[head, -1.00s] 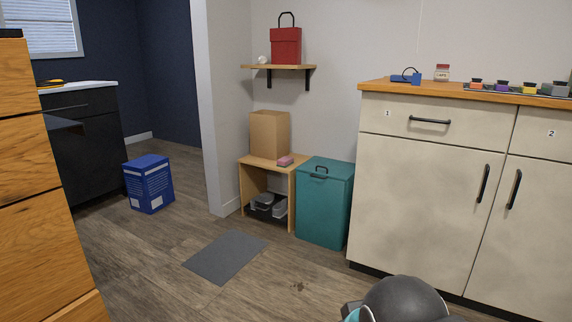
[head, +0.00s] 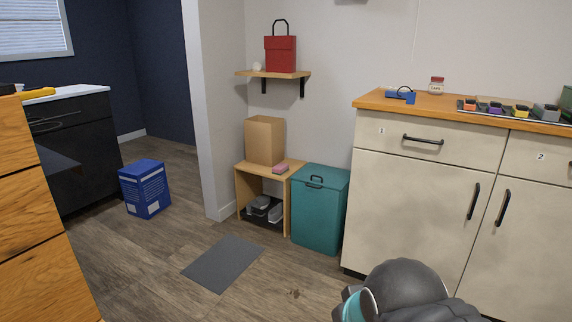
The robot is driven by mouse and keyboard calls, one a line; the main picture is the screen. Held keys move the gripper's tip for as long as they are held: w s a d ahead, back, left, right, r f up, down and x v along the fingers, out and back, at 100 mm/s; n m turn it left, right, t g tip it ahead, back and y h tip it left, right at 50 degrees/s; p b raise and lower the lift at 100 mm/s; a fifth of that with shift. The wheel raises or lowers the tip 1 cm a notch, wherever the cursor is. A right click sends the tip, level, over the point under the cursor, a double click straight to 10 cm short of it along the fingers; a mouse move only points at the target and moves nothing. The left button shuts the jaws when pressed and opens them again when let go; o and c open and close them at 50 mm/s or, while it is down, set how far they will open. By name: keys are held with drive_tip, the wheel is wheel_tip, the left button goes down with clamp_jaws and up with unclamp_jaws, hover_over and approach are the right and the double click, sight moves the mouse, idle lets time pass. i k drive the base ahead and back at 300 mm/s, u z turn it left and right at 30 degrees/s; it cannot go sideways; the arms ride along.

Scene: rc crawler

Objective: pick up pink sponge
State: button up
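The pink sponge (head: 281,168) lies on top of a small wooden shelf unit (head: 243,168), near its right front edge. It is a small pink block with a darker lower side, just right of a brown cardboard box. My gripper does not show in the head view. Only a dark, rounded part of my own arm with a light blue ring shows at the bottom right, well apart from the sponge.
A teal lidded bin (head: 318,214) stands right of the shelf unit. The brown box (head: 265,140) stands beside the sponge. A wall shelf (head: 272,74) hangs above. A grey mat (head: 222,264) lies on open floor in front. Cream cabinets (head: 411,190) are at right, a blue box (head: 145,190) at left.

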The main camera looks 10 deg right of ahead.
sight(279, 169)
drive_tip(key=z, duration=0.25)
drive_tip(key=i, duration=1.85)
drive_tip(key=u, duration=0.4)
drive_tip(key=i, duration=1.2)
drive_tip(key=u, duration=0.25)
